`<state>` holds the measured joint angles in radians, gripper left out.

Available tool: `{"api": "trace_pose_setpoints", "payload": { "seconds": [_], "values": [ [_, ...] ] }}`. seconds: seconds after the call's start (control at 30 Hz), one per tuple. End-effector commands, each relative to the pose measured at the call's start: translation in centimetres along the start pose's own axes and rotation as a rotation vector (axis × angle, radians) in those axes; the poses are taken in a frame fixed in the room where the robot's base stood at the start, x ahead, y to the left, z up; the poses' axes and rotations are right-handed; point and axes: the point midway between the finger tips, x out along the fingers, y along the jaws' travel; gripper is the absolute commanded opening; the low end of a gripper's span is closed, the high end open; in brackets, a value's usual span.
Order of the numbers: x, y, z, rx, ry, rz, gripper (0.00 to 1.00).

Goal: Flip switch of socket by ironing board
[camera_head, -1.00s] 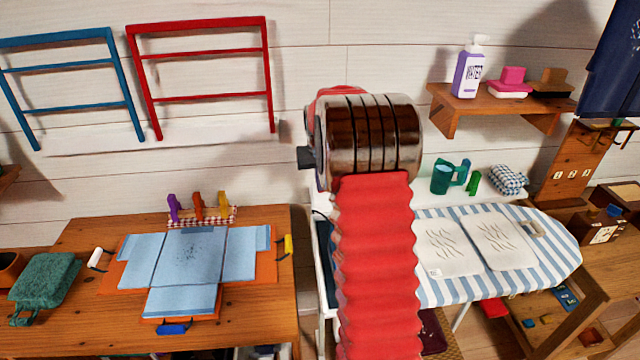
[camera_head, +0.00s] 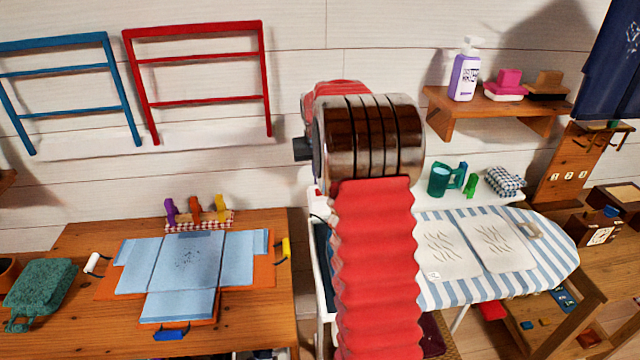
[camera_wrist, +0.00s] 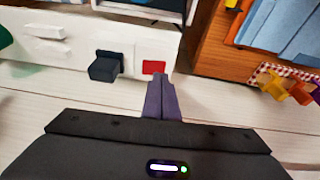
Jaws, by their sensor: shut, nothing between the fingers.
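In the wrist view a white socket strip (camera_wrist: 72,48) runs along the plank wall, with a black plug (camera_wrist: 105,66) in it. A red switch (camera_wrist: 153,67) sits beside the plug; I cannot tell which way it is set. My gripper (camera_wrist: 158,78) is shut and empty, its tips just below and right of the red switch in the picture. I cannot tell whether they touch it.
A wooden table (camera_head: 80,240) with a blue folding board (camera_head: 185,262) stands at left. A wall shelf (camera_head: 520,108) with a purple bottle (camera_head: 465,75) is at upper right. Coloured pegs (camera_wrist: 272,86) show at the wrist view's right.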

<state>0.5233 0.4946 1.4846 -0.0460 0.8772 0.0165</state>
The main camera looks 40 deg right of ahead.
Motion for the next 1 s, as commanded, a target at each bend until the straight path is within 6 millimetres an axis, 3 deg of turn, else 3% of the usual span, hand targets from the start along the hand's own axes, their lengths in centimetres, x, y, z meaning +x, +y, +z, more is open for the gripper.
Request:
{"api": "trace_pose_setpoints", "payload": {
  "seconds": [0.5,0.7,1.0],
  "values": [
    [-8.7,-1.7,-0.1,0.0,0.003,0.0,0.0],
    [-10.1,-2.0,0.0,0.001,0.0,0.001,0.0],
    [-10.2,-2.1,0.0,0.0,0.0,0.0,0.0]
  ]
}}
